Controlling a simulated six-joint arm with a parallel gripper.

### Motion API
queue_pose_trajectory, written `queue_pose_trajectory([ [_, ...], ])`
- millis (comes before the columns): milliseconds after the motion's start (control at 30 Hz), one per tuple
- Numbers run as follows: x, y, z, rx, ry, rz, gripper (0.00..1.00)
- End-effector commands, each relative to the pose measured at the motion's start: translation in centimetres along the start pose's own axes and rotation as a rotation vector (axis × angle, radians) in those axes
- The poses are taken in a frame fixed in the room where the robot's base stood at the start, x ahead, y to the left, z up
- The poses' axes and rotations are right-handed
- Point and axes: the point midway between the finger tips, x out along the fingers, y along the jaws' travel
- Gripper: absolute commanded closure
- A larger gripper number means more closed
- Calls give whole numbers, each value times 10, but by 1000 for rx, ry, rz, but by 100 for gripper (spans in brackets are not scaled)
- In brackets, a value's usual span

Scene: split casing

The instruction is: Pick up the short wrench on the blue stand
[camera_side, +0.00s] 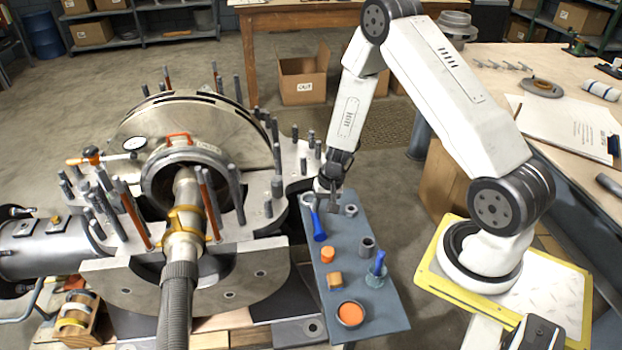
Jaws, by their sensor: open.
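The blue stand (390,308) is a narrow grey-blue table to the right of the split casing. A short tool with a blue handle (318,229) and a grey metal head lies near its far left edge; it looks like the short wrench. My gripper (327,203) points down over the far end of the stand, close to the tool's head and just right of it. It is open. The fingers are small and partly overlap the head in this view, so I cannot tell whether they touch it.
On the stand are an orange cylinder (327,254), an orange block (335,279), a grey ring (367,246), a blue tool in a cup (378,264) and an orange-filled bowl (350,314). The casing (262,278) with upright studs is close on the left.

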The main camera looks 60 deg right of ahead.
Motion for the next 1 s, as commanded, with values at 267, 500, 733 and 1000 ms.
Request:
queue_pose_trajectory([
  [267,6,0,0,-1,1,1,59],
  [500,14,0,1,0,-2,1,59],
  [733,36,-1,3,1,-2,2,59],
  [1000,56,-2,3,-2,-1,1,59],
])
